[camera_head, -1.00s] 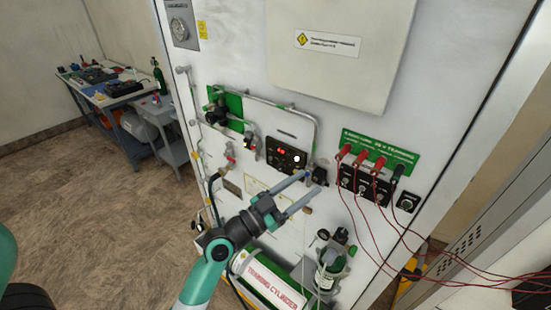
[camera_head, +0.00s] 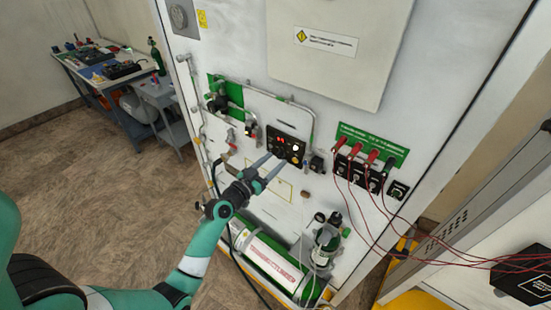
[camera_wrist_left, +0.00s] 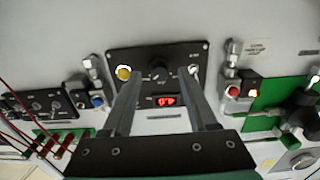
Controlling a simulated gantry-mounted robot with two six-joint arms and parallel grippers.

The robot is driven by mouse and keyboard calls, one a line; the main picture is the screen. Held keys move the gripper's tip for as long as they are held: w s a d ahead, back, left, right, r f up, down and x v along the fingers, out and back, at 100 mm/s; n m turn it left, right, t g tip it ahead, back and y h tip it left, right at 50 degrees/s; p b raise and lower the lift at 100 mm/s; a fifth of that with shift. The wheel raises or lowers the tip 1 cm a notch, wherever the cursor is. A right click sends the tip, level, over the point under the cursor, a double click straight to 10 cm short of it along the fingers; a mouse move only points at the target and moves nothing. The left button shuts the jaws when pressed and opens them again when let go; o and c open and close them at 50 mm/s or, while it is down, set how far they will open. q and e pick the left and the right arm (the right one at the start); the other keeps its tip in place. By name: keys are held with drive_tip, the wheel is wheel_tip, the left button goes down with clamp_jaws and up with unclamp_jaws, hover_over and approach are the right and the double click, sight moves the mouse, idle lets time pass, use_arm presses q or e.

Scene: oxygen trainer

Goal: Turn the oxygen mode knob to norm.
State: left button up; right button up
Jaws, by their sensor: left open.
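A black control panel (camera_head: 289,137) with a red display is on the white wall panel; it also shows in the wrist view (camera_wrist_left: 185,55). In the wrist view a black round knob (camera_wrist_left: 159,72) sits at the panel's middle, between a yellow button (camera_wrist_left: 123,72) and a small toggle (camera_wrist_left: 194,71). The knob's labels are too small to read. My left gripper (camera_head: 273,163) is open, its fingertips close to the panel's lower part. In the wrist view the open fingers (camera_wrist_left: 164,85) lie either side of the knob's line, with no visible contact. My right gripper is out of view.
Red cables run from sockets below a green plate (camera_head: 372,144) to the right. Pipes and valves (camera_head: 222,102) are left of the panel. A green-and-white cylinder (camera_head: 270,260) lies below. A workbench (camera_head: 105,70) stands at the far left.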

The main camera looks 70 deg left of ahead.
use_arm(q)
drive_tip(key=shift+x, duration=0.8)
drive_tip(key=shift+c, duration=0.3)
clamp_jaws()
